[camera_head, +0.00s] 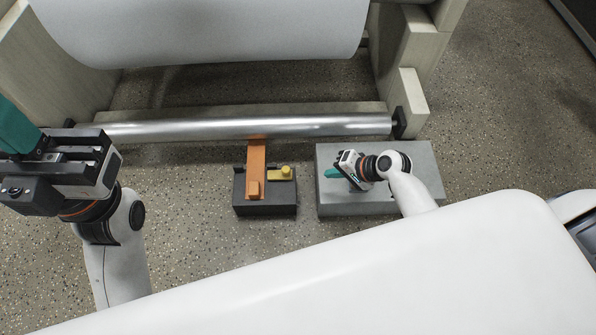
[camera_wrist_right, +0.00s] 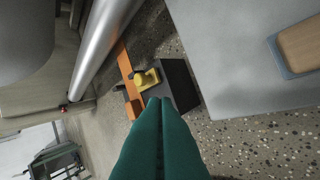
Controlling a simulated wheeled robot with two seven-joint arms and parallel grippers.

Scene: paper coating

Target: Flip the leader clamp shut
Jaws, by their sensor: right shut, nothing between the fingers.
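A yellow clamp piece (camera_head: 282,173) with a raised knob sits on a dark block (camera_head: 266,208), right of an orange strip (camera_head: 256,165) that runs from the metal roller over the block. The yellow piece (camera_wrist_right: 146,79) also shows in the right wrist view, just beyond my fingertips. My right gripper (camera_head: 330,173), with teal fingers, is shut and empty, above the grey slab and right of the dark block, with a gap between them. Its closed fingertips (camera_wrist_right: 160,101) point toward the block. My left gripper (camera_head: 14,128) is at the far left edge, partly cut off; its jaw opening is unclear.
A shiny metal roller (camera_head: 220,128) spans behind the block, below a large white roll (camera_head: 210,25). The grey slab (camera_head: 340,205) lies right of the block. In the right wrist view, a wooden-topped piece (camera_wrist_right: 302,45) sits on the slab. Speckled floor is open to the block's left.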

